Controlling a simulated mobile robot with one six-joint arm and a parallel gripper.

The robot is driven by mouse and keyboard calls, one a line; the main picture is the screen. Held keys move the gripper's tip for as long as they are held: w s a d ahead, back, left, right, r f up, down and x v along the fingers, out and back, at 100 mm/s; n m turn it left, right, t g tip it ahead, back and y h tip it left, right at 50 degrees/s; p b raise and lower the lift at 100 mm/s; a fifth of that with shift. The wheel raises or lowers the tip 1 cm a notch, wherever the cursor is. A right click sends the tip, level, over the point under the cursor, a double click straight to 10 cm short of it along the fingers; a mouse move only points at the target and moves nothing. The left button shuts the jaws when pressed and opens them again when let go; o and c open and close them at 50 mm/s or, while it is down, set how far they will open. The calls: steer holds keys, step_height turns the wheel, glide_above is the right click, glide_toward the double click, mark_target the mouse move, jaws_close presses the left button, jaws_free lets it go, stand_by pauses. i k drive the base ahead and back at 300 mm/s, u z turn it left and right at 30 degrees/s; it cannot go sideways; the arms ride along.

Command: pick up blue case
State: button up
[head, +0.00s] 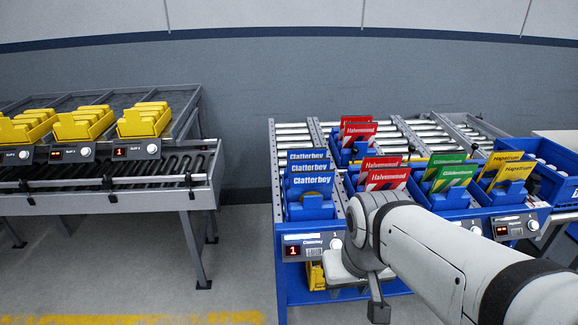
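Blue cases labelled "Clatterbey" (309,181) stand upright, one behind another, in a blue bin (309,211) at the left front of the right-hand rack. Only their upper parts show above the bin's front. My arm reaches in from the lower right. My gripper (377,309) is at the lower middle, in front of the rack, lower than the blue cases and to their right. Only a dark finger-like part of it shows clearly, and I see nothing held there. Whether it is open or shut is not clear.
Blue bins beside it hold red "Halvenwood" (386,178), green (453,176) and yellow (514,171) packs. A display reading 1 (292,250) is on the rack's front. Yellow bins (145,121) stand on a left rack. Open floor (130,270) lies in front of it.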

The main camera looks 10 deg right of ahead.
mark_target(302, 183)
steer(key=i, duration=0.9)
steer(key=z, duration=0.05)
